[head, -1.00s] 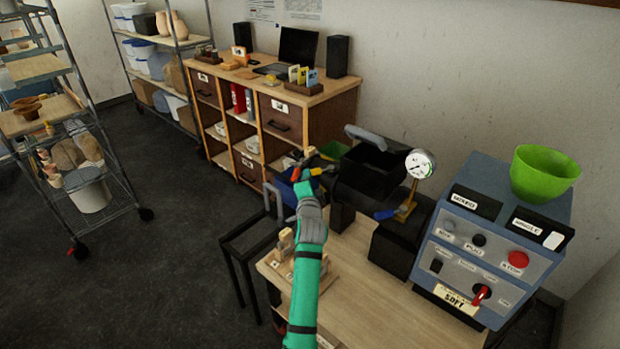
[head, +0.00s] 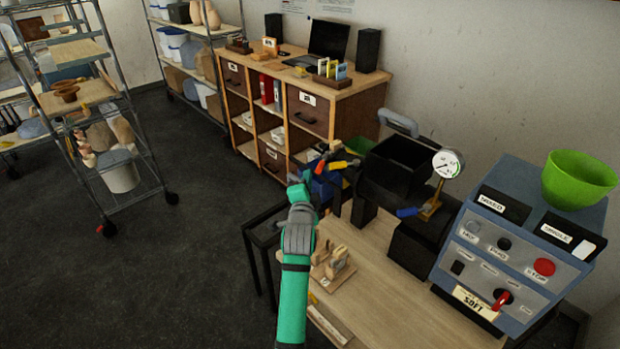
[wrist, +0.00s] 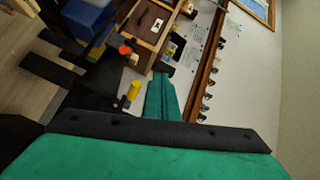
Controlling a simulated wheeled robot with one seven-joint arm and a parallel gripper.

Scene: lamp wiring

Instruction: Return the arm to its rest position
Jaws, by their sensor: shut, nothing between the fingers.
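My green arm reaches up from the bottom of the head view, with a grey joint near its far end. My gripper (head: 298,191) is at its upper end, over the left edge of the wooden workbench (head: 400,300), seen from behind. In the wrist view its green finger part (wrist: 163,98) points up into free space, shut and with nothing held. The fingertips are small and partly hidden in the head view.
A blue bin with coloured-handled tools (head: 345,164) lies just beyond my gripper. A wooden fixture (head: 335,268) sits on the bench. A black machine with a gauge (head: 448,163) and a blue control box (head: 515,235) stand right.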

